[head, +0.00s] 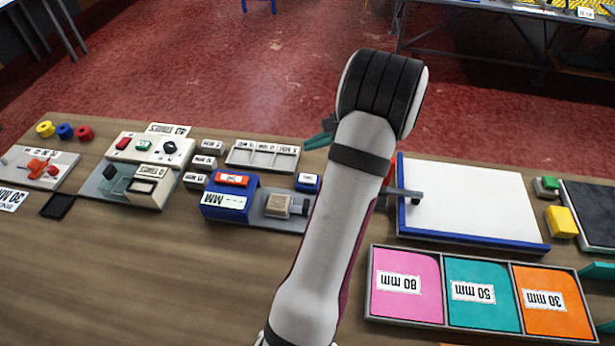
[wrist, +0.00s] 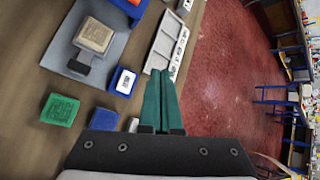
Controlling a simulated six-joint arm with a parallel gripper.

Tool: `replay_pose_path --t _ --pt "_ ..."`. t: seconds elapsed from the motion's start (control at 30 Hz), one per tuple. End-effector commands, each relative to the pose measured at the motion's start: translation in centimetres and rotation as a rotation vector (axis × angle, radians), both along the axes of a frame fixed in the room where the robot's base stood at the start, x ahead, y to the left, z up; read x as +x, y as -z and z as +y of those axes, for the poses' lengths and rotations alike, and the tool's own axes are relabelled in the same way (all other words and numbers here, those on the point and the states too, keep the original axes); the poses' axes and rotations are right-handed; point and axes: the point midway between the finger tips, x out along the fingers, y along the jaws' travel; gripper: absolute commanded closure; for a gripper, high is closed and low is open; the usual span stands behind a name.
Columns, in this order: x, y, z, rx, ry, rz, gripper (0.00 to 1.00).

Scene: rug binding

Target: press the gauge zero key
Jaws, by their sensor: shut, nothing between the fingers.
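The blue gauge (head: 225,200) stands left of my arm in the head view, its display reading dashes and "MM". A red key with a white label (head: 232,179) is on its top. A small blue box with a white label (head: 307,182) stands right of it and also shows in the wrist view (wrist: 123,80); I cannot tell which is the zero key. My gripper (head: 318,141) is shut and empty, partly hidden behind my wrist. Its green fingers (wrist: 161,80) point toward the label tray (wrist: 167,43) in the wrist view, apart from both keys.
A tan block (head: 278,204) sits on the gauge's grey plate. A control box (head: 150,147) stands farther left. Right of my arm are a white board with blue edges (head: 470,200) and a tray with pink, teal and orange sections (head: 370,318). The front left table is clear.

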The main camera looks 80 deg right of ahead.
Motion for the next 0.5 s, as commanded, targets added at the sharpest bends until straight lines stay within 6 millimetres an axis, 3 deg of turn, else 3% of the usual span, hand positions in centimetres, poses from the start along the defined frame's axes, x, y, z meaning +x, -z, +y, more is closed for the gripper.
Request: replay_pose_path --t 0.23,0.5 --pt "0.1 0.9 0.1 0.003 -0.003 0.000 1.00" --pt "0.1 4.8 0.1 0.003 -0.003 0.000 1.00"
